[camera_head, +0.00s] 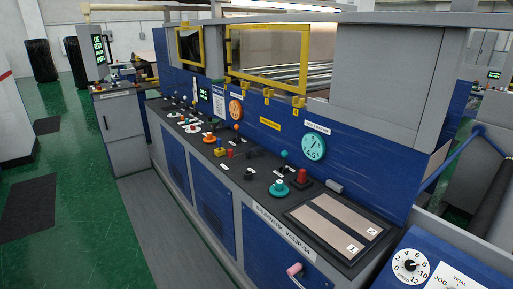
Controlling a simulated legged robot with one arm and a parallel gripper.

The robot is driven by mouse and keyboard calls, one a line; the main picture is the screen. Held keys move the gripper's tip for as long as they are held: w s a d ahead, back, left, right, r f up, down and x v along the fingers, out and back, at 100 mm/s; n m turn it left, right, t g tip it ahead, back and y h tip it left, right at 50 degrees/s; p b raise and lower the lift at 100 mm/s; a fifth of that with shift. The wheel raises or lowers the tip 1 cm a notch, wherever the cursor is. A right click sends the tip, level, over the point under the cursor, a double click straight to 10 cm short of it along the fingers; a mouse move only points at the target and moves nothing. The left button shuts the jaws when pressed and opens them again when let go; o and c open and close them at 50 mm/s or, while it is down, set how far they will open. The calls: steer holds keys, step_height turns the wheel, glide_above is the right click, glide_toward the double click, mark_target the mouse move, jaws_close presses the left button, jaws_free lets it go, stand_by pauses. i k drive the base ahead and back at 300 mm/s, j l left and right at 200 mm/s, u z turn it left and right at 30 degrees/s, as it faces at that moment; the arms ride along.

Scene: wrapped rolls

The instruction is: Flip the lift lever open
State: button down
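A long blue and grey machine with a dark control panel (237,176) runs from the middle left to the lower right. Small levers and knobs stand along the panel. One lever has a teal ball top (284,153). A pink-tipped handle (294,269) sticks out from the front face near the bottom. No readable label marks which one is the lift lever, so I cannot tell. My gripper is not in view.
A teal dial (313,147), an orange dial (235,108) and a red knob (302,176) are on the machine. A blue box with a white dial (411,265) is at lower right. Green floor (85,215) lies open at left. Dark wrapped rolls (41,60) stand at the back.

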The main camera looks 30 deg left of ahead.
mark_target(230, 156)
steer(key=u, duration=1.1)
steer(key=i+j+z, duration=0.1)
steer(key=i+j, duration=1.45)
steer(key=i+j+z, duration=0.15)
steer(key=i+j, duration=0.65)
steer(key=i+j+z, duration=0.1)
steer(key=i+j, duration=0.75)
